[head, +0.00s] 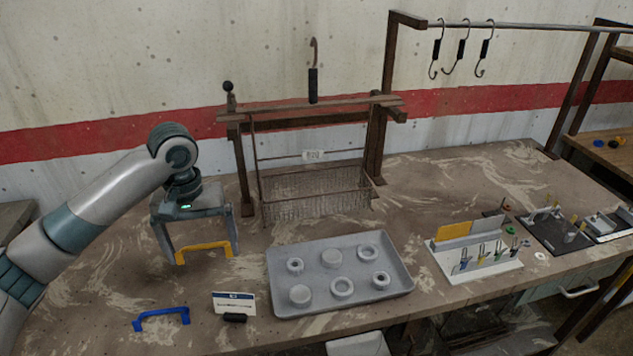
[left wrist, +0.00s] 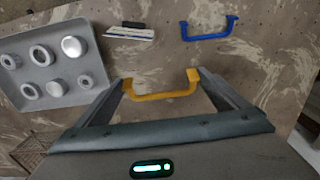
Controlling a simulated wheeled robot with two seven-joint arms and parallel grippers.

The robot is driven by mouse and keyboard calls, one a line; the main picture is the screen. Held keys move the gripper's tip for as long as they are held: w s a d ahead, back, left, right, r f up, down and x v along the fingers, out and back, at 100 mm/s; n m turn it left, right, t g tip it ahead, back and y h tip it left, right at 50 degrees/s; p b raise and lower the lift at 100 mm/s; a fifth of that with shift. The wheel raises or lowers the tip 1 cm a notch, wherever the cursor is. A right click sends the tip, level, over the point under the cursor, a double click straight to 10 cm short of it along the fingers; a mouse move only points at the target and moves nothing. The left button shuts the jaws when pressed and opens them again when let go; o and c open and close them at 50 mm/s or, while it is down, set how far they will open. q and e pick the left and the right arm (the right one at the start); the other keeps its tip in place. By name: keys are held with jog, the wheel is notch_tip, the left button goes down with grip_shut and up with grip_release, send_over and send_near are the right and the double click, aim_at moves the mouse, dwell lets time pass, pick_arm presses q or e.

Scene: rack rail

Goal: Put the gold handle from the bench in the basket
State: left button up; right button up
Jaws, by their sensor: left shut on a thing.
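The gold handle (head: 204,249) is between the fingers of my left gripper (head: 205,253), which is shut on it along its length. In the left wrist view the handle (left wrist: 160,95) spans from one fingertip to the other of the gripper (left wrist: 160,88). Whether the handle is clear of the bench is hard to tell. The wire basket (head: 315,193) hangs from a wooden frame to the right of the gripper, with a small label on its back. The bench (head: 110,235) has a worn brown top. My right gripper is not in view.
A blue handle (head: 161,318) and a small card in a stand (head: 234,304) lie in front of the gripper. A grey tray (head: 404,283) of round parts is right of it. A hook (head: 313,80) stands above the frame. Bench space left of the basket is clear.

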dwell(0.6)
pick_arm(q)
jog(key=shift+s+d+r+p, duration=0.1)
jog(key=shift+s+r+p, duration=0.1)
jog(key=shift+r+p, duration=0.1)
jog(key=s+d+r+m+p, duration=0.1)
jog(key=s+d+r+p, duration=0.1)
jog(key=s, duration=0.4)
jog(key=s+d+r+m+p, duration=0.1)
jog(key=s+r+p, duration=0.2)
jog(key=s+p, duration=0.2)
jog(key=shift+s+d+r+m, duration=0.3)
jog(key=shift+s+d+r, duration=0.1)
jog(key=shift+s, duration=0.55)
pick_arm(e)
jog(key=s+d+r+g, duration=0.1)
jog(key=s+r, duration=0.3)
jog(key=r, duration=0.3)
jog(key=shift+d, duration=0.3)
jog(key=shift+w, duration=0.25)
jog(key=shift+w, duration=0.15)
